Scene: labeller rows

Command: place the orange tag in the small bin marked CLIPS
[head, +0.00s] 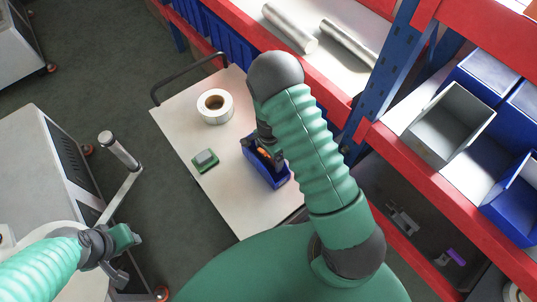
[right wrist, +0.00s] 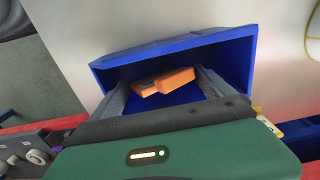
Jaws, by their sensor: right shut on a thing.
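The orange tag (right wrist: 165,82) is between the two grey fingers of my right gripper (right wrist: 163,88), inside the opening of a blue bin (right wrist: 180,44) in the right wrist view. In the head view the blue bin (head: 274,180) stands on a white cart top, with my right gripper (head: 264,150) at its opening and a bit of orange tag (head: 263,153) showing. My arm hides part of the bin. No CLIPS marking is readable on it. My left gripper (head: 118,262) is at the lower left, away from the cart; its finger gap is unclear.
The white cart top (head: 180,120) also carries a white tape roll (head: 215,106) and a small green-and-grey block (head: 205,160). A red-and-blue rack (head: 400,165) at the right holds a grey bin (head: 450,122) and blue bins (head: 515,200). Metal cylinders (head: 290,28) lie on a shelf behind.

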